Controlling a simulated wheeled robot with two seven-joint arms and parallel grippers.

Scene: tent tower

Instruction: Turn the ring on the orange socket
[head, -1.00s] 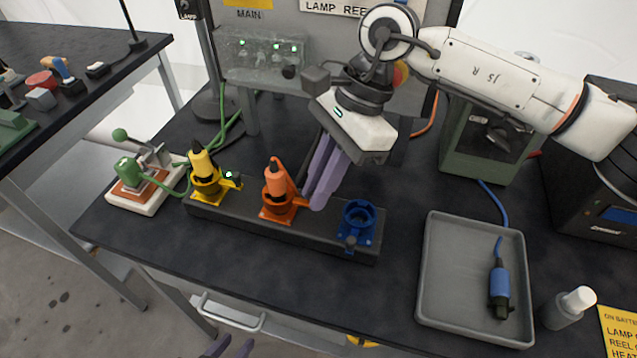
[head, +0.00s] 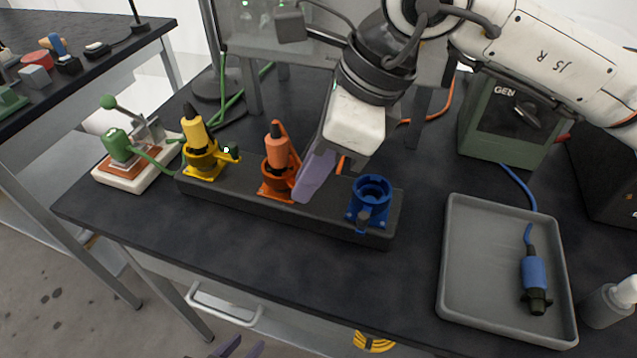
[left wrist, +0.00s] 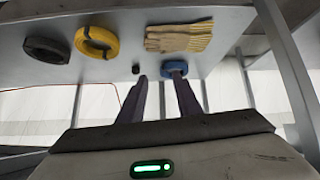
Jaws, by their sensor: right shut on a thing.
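The orange socket (head: 272,188) stands in the middle of the dark strip, with an orange plug (head: 277,150) upright in it. My right gripper (head: 305,188) comes down from the upper right. Its purple fingers are shut on the right side of the orange ring (head: 284,177), and they hide the part they hold. My left gripper (head: 238,347) shows only its fingertips at the bottom edge of the head view. In the left wrist view its fingers (left wrist: 160,82) are apart and empty.
The yellow socket (head: 203,165) with its plug stands left of the orange one; the empty blue socket (head: 370,198) stands right. A grey tray (head: 490,300) holds a blue plug (head: 535,275). A bottle (head: 612,302) stands at far right. Coils and gloves (left wrist: 180,37) lie on a lower shelf.

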